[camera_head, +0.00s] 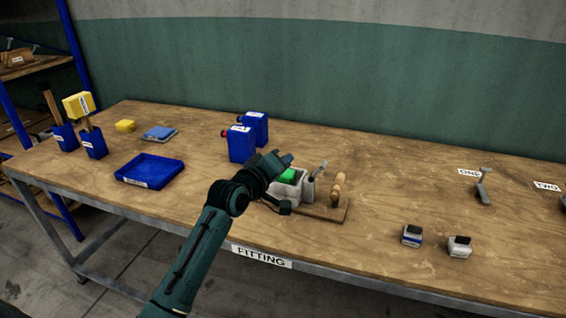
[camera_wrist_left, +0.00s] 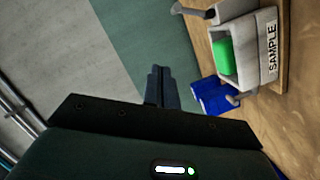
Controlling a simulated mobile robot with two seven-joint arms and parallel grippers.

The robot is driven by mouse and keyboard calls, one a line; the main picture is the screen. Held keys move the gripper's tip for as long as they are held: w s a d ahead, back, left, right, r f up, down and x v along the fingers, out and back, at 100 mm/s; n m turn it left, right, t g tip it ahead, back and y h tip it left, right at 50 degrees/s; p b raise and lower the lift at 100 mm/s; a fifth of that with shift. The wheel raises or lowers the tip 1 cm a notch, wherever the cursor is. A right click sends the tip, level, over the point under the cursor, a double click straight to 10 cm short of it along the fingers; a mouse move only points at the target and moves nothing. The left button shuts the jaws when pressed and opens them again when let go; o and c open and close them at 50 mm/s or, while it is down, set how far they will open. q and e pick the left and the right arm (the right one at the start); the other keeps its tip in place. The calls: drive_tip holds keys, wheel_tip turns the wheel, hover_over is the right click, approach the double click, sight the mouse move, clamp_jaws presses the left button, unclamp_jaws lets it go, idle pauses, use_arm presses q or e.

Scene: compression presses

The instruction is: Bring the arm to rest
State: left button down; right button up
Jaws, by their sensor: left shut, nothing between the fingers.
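My left arm comes in from the lower left in the head view, and its gripper (camera_head: 279,162) is over the workbench (camera_head: 385,190), in front of the press. In the left wrist view the two fingers (camera_wrist_left: 160,86) are together with nothing between them. The press is a pale grey box (camera_head: 287,188) on a wooden board, with a green block (camera_head: 287,175) inside. In the wrist view the box (camera_wrist_left: 262,50), marked SAMPLE, is to the right of the fingers, apart from them. My right gripper is not in view.
Two blue containers (camera_head: 241,143) stand behind the gripper. Two small blocks (camera_head: 412,235) and grey hooks (camera_head: 483,188) are at right. The bench's middle right is mostly clear.

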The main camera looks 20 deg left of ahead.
use_arm(q)
drive_tip(key=shift+s, duration=0.1)
drive_tip(key=s+d+f+m+g+y, duration=0.1)
drive_tip(key=s+f+m+g, duration=0.3)
drive_tip(key=s+f, duration=1.35)
drive_tip(key=s+d+f+m, duration=0.1)
drive_tip(key=s+f+m, duration=0.2)
drive_tip(key=s, duration=0.5)
drive_tip(key=s+d+f+m+g, duration=0.1)
drive_tip(key=s+f+m, duration=0.2)
drive_tip(key=s+f, duration=0.2)
drive_tip(key=s, duration=0.3)
drive_tip(key=shift+f+m+y, duration=0.3)
drive_tip(key=shift+f, duration=0.1)
